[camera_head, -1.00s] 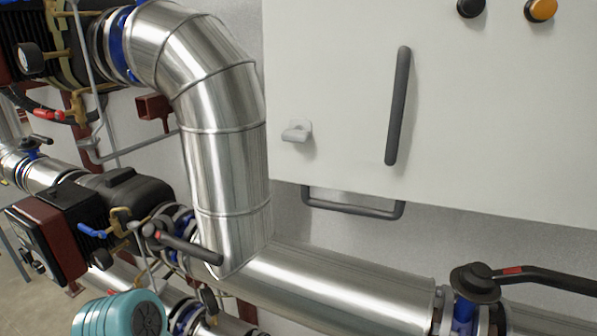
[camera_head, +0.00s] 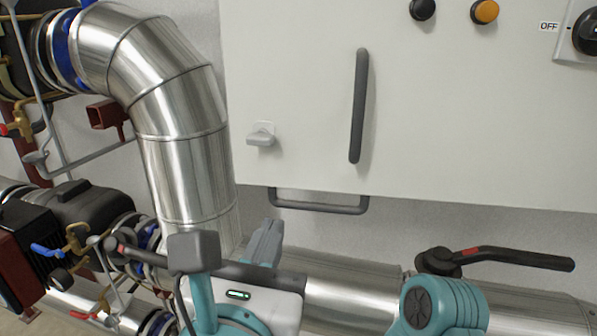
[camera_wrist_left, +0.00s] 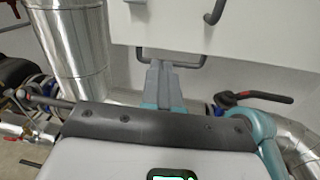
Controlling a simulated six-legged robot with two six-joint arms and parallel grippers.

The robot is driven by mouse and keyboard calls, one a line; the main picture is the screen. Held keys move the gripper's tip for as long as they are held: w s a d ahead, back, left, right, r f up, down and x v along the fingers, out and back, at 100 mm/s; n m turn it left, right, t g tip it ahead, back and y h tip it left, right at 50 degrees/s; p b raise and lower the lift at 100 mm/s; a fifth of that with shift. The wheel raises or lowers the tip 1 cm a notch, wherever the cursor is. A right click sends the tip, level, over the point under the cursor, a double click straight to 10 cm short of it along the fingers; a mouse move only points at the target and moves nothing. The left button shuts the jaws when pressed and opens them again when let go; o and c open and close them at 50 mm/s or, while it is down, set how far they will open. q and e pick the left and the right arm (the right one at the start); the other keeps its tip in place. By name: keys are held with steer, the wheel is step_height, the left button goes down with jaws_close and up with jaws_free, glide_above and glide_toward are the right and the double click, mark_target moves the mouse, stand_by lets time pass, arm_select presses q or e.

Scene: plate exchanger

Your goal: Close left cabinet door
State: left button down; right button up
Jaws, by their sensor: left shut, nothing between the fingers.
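The white cabinet front (camera_head: 300,70) fills the upper right of the head view, and its lower part shows in the wrist view (camera_wrist_left: 165,25). It carries a long dark vertical handle (camera_head: 358,105) and a small light grey latch knob (camera_head: 261,134). A dark bracket handle (camera_head: 318,209) sits just below its bottom edge. I cannot tell whether the door stands slightly open. My left gripper (camera_head: 268,235) is shut and empty, below the cabinet and just under the bracket handle in the picture. In the wrist view its fingers (camera_wrist_left: 160,72) point toward that bracket. My right gripper is not in view.
A thick silver pipe (camera_head: 185,150) bends down left of the cabinet. Another silver pipe (camera_head: 350,285) runs below it, with a black valve lever (camera_head: 515,257) at right. Pumps and valves (camera_head: 70,215) crowd the left. The space before the cabinet front looks clear.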

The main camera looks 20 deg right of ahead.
arm_select(q)
steer(key=r, duration=0.1)
steer(key=p, duration=0.4)
glide_toward(300, 166)
steer(key=shift+n, duration=0.4)
steer(key=x, duration=0.7)
steer(key=shift+a, duration=0.1)
steer(key=shift+s, duration=0.1)
